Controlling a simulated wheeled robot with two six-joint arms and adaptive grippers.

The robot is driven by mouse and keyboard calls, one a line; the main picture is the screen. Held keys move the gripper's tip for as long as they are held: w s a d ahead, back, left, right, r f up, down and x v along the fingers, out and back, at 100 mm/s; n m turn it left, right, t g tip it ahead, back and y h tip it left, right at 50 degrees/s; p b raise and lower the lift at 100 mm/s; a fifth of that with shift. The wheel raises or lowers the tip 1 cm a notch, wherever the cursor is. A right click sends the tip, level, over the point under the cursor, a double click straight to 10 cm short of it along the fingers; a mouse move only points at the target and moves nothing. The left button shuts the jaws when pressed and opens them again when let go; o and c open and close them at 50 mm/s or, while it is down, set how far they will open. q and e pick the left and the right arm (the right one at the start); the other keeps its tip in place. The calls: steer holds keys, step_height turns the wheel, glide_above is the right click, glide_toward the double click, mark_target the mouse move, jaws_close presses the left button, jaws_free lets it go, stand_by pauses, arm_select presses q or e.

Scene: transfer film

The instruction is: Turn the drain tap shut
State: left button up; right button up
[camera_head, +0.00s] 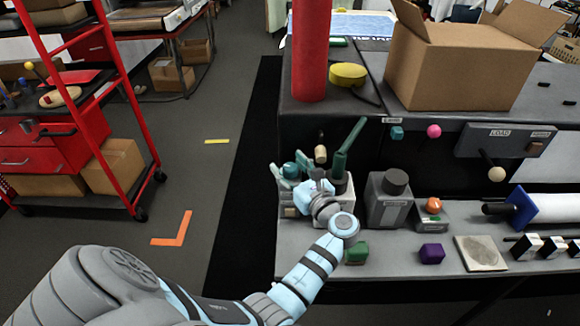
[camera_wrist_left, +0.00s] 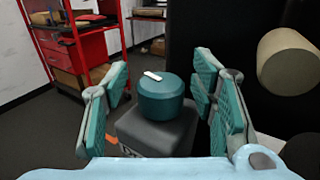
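In the left wrist view gaps show between the pads and the knob. The white mark slants slightly. My right gripper is not in view.
A green lever (camera_head: 347,146) stands close to the right of my left gripper, near a beige cylindrical knob (camera_head: 320,154). A grey block with a dark knob (camera_head: 396,183) is further right. A red column (camera_head: 310,50) rises behind. Floor left of the bench is clear.

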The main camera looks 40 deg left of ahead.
mark_target(290, 167)
arm_select(q)
step_height(290, 167, up, 10)
steer(key=shift+r, duration=0.1)
stand_by(0.4)
